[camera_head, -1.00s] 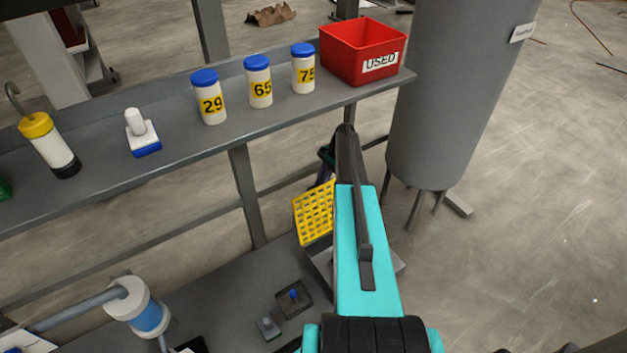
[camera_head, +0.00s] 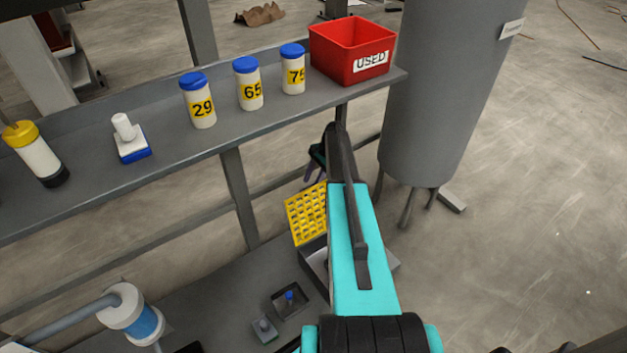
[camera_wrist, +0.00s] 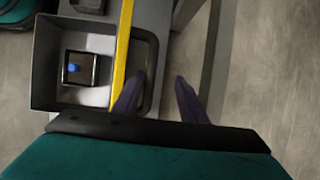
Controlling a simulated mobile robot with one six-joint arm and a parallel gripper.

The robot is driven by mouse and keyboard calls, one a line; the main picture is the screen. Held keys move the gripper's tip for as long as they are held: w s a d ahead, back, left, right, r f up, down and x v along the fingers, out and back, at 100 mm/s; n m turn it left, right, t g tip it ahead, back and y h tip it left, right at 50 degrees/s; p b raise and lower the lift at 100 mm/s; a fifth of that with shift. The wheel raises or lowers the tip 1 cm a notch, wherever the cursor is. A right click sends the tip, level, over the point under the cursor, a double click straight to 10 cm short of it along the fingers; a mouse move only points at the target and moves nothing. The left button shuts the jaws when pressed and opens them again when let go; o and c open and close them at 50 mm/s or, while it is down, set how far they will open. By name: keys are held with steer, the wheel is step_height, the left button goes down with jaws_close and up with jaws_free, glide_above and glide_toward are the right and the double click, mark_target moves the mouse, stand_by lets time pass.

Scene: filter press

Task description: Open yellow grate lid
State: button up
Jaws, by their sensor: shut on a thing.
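The yellow grate lid (camera_head: 306,213) is raised and steeply tilted above a grey box (camera_head: 316,268) at bench level in the head view. In the wrist view the lid (camera_wrist: 122,50) appears nearly edge-on as a narrow yellow strip across the open grey box (camera_wrist: 42,65). The exact contact is hard to make out. In the head view my teal arm hides part of the lid and box.
A shelf (camera_head: 120,190) above the bench holds blue-capped bottles (camera_head: 250,85) and a red USED bin (camera_head: 352,50). A grey tank (camera_head: 435,100) stands close to the right of my arm. A dark tray with a blue knob (camera_head: 289,297) is left of the box.

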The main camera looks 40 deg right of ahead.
steer(key=shift+w+a, duration=0.15)
steer(key=shift+r, duration=0.15)
steer(key=v, duration=1.3)
steer(key=shift+d+r, duration=0.2)
steer(key=shift+d, duration=0.05)
